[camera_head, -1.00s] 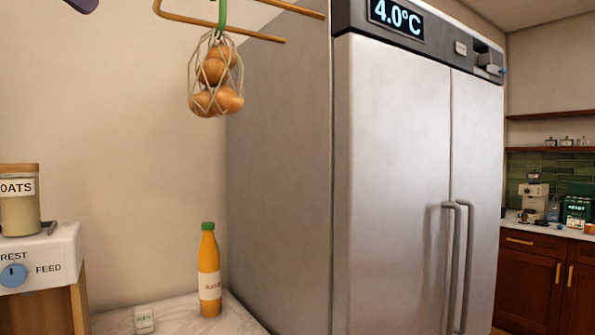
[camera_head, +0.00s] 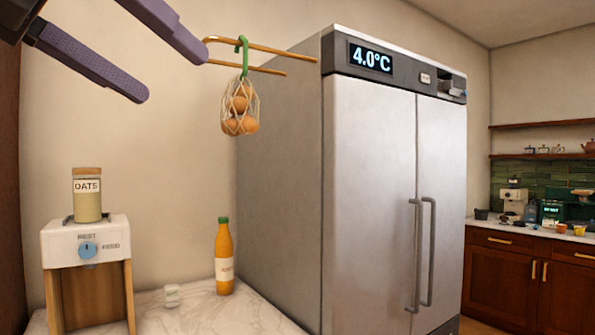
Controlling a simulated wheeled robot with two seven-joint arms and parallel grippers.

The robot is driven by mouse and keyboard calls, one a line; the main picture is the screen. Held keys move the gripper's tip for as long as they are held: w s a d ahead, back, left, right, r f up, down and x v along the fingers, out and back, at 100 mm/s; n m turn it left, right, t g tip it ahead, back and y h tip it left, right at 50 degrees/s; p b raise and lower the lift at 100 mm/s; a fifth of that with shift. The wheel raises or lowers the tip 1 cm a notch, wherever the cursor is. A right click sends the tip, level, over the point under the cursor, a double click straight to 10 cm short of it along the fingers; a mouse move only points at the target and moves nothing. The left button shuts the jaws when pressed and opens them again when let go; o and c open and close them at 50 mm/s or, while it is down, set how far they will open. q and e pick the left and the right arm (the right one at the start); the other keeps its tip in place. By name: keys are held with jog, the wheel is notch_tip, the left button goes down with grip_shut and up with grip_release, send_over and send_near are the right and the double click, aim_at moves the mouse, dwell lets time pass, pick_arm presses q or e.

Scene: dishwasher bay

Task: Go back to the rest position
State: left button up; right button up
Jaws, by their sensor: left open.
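My left gripper (camera_head: 173,65) comes in at the upper left of the head view. Its two purple-grey fingers are spread apart with nothing between them. One fingertip shows close to the left end of the wooden rail; I cannot tell whether they touch. A net bag of orange-brown round items (camera_head: 240,112) hangs by a green hook (camera_head: 243,50) from the wooden rail (camera_head: 260,47), to the right of the fingers and apart from them. My right gripper is not in view.
A steel fridge (camera_head: 370,180) reading 4.0°C fills the middle right. An orange bottle (camera_head: 223,262) and a small pale block (camera_head: 171,295) stand on the marble counter (camera_head: 215,315). An oats jar (camera_head: 87,200) sits on a white dispenser (camera_head: 100,243). Wooden cabinets (camera_head: 510,275) stand far right.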

pick_arm(q)
jog(key=w+d+f+n, duration=0.2)
jog(key=w+f+n, duration=0.3)
jog(key=w+f, duration=0.45)
jog(key=w+d+f+n, duration=0.2)
jog(key=w+f+n, duration=0.2)
jog(key=w+f, duration=0.55)
notch_tip(320, 180, down, 31)
jog(key=n, duration=1.1)
jog(key=s+f+n+y, duration=0.1)
jog(key=s+f+n, duration=0.25)
jog(key=f, duration=0.35)
jog(key=s+a+f+n+y, duration=0.1)
jog(key=s+f+n, duration=0.1)
jog(key=s+f, duration=0.35)
jog(key=s+f+n+y, duration=0.1)
jog(key=s+f+n, duration=0.15)
jog(key=f, duration=0.65)
jog(key=s+a+f+n, duration=0.1)
jog(key=s+f+n, duration=0.2)
jog(key=s+f, duration=0.2)
jog(key=s+a+f+n+g+y, duration=0.1)
jog(key=s+a+f+n, duration=0.1)
jog(key=s, duration=0.9)
jog(key=s+a+f+n+g+y, duration=0.1)
jog(key=s+f+n, duration=0.3)
jog(key=s+f, duration=0.3)
jog(key=shift+s+a+f+n, duration=0.15)
jog(key=shift+s+f+n, duration=0.2)
jog(key=shift+s, duration=0.25)
